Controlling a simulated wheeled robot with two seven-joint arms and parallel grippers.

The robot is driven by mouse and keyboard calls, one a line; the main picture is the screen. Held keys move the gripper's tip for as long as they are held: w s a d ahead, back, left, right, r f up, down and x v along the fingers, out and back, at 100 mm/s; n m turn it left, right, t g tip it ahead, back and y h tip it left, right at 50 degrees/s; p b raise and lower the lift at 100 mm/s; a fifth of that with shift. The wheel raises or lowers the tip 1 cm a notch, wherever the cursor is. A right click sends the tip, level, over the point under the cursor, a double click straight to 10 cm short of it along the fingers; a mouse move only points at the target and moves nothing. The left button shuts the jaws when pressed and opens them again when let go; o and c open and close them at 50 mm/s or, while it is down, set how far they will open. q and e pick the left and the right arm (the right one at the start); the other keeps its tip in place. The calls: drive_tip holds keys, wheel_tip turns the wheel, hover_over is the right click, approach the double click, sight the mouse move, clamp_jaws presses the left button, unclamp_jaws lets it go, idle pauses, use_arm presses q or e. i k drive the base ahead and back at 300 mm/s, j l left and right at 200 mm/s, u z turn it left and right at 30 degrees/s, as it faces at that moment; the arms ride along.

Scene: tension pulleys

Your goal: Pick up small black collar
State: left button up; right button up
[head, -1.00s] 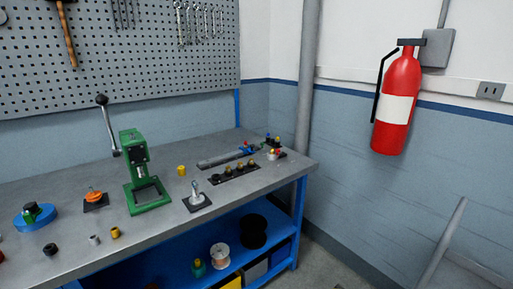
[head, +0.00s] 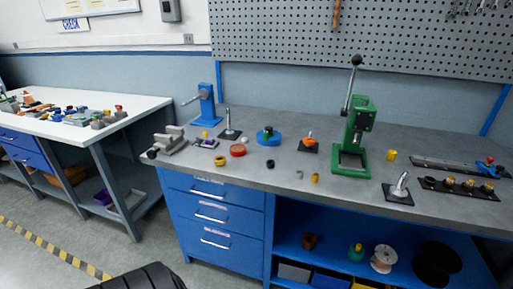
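A small black collar (head: 270,163) lies near the front edge of the grey workbench (head: 340,200), in front of a blue round fixture (head: 268,137) with a green part on it. A small grey collar (head: 299,174) and a small brass-yellow collar (head: 315,178) lie to its right, apart from it. Another small dark piece (head: 152,154) is at the bench's left front corner; I cannot tell its shape well. Neither of my grippers shows in the head view.
A green lever press (head: 355,140) stands right of the collars. A red round part (head: 238,150) and a blue stand (head: 206,105) are to the left. A white table (head: 130,107) with several parts stands further left, with open floor in front.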

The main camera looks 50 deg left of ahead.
sight(270, 162)
drive_tip(key=u, duration=1.4)
